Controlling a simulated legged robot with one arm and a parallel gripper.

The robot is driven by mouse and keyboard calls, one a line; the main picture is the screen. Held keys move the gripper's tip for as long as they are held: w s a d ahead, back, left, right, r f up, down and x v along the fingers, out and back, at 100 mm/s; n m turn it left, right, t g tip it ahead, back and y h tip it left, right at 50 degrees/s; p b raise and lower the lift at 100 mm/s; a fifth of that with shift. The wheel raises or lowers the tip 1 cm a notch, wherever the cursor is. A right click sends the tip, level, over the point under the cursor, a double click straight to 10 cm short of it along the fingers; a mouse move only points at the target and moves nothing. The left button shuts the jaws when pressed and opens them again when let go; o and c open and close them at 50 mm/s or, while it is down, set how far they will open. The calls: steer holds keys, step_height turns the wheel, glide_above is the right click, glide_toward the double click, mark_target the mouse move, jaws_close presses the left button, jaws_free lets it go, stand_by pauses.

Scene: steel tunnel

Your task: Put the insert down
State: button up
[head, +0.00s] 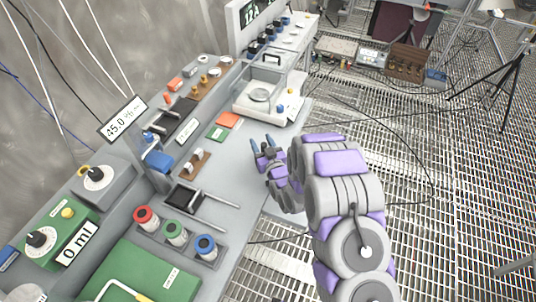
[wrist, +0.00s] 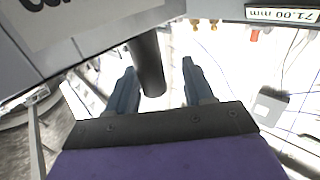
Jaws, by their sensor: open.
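My gripper (head: 268,143) is over the right part of the grey bench (head: 228,160), left of my purple and grey arm in the head view. In the wrist view its two blue-grey fingers (wrist: 158,78) stand apart. A dark grey cylinder (wrist: 149,66) shows between them, closer to the left finger, with a clear gap to the right finger. I cannot tell whether it touches the left finger or whether it is the insert. No other thing is clearly recognisable as the insert.
A white balance (head: 262,95) stands on the bench beyond my gripper. Red, green and blue capped containers (head: 175,231) sit in a grey holder at the near left. Metal grating (head: 440,160) lies to the right.

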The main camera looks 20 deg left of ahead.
steer(key=shift+s+a+f, duration=0.15)
steer(key=shift+a, duration=0.15)
steer(key=shift+d+r, duration=0.2)
steer(key=shift+d, duration=0.95)
steer(key=c, duration=0.5)
steer(key=shift+a, duration=0.1)
steer(key=shift+c, duration=1.3)
steer(key=shift+a+f, duration=0.15)
steer(key=shift+a, duration=0.5)
jaws_close()
steer(key=shift+d, duration=0.45)
